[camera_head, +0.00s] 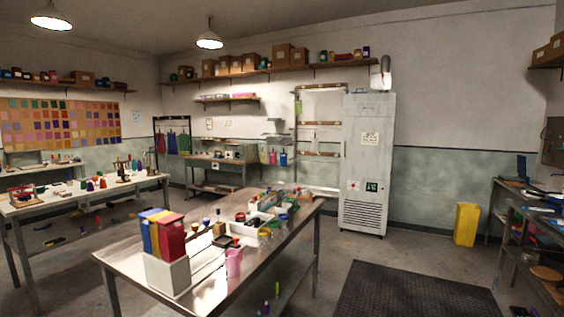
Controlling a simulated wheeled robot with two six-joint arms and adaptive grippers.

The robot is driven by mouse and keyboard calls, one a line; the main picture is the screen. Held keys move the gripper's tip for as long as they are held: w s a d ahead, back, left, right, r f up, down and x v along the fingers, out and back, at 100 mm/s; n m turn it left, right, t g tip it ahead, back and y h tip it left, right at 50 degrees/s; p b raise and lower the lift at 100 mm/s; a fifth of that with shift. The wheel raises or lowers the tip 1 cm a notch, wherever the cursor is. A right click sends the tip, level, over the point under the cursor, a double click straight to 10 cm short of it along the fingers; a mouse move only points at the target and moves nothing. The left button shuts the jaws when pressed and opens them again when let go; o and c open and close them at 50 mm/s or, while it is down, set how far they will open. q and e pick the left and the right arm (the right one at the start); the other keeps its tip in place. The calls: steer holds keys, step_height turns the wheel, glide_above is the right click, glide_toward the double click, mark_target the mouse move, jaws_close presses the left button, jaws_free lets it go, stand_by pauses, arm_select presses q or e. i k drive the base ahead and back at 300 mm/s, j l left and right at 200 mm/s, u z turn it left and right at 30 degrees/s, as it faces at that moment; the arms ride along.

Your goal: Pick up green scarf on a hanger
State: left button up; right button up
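A dark rack (171,118) stands far off against the back wall on the left. A small green cloth (184,143) hangs at its right end, next to a blue one (171,143) and a reddish one (160,144). It looks like the green scarf, but its hanger is too small to make out. Another small green item (298,107) hangs near the pale wall rack, and I cannot tell what it is. Neither of my grippers is in view.
A metal table (130,262) with folders, a pink cup (233,262) and jars fills the near middle. Another cluttered table (40,208) stands left. A tall grey cabinet (368,205) and yellow bin (466,224) stand behind. Floor with a dark mat (415,292) is open at right.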

mark_target(298, 104)
steer(key=i+l+z, duration=0.15)
steer(key=i, duration=0.15)
steer(key=i+l+z, duration=0.3)
steer(key=i, duration=1.2)
steer(key=i+z, duration=0.3)
steer(key=i, duration=1.2)
steer(key=i+l+u, duration=0.15)
steer(key=i, duration=2.55)
steer(key=i+u, duration=0.4)
steer(key=i, duration=0.2)
steer(key=i+l+u, duration=0.2)
steer(key=i+u, duration=0.25)
steer(key=i+j+u, duration=0.15)
steer(key=u, duration=0.25)
steer(key=i+u, duration=0.55)
steer(key=u, duration=0.25)
steer(key=i+u, duration=0.25)
steer(key=u, duration=0.15)
steer(key=i+j, duration=0.1)
steer(key=i, duration=0.7)
steer(key=i+j, duration=0.1)
steer(key=i, duration=0.7)
steer(key=i+z, duration=0.4)
steer(key=i+j+z, duration=0.1)
steer(key=i+z, duration=0.3)
steer(key=i, duration=0.15)
steer(key=i+j+z, duration=0.25)
steer(key=i+z, duration=0.2)
steer(key=i+j+z, duration=0.8)
steer(key=k+j, duration=0.1)
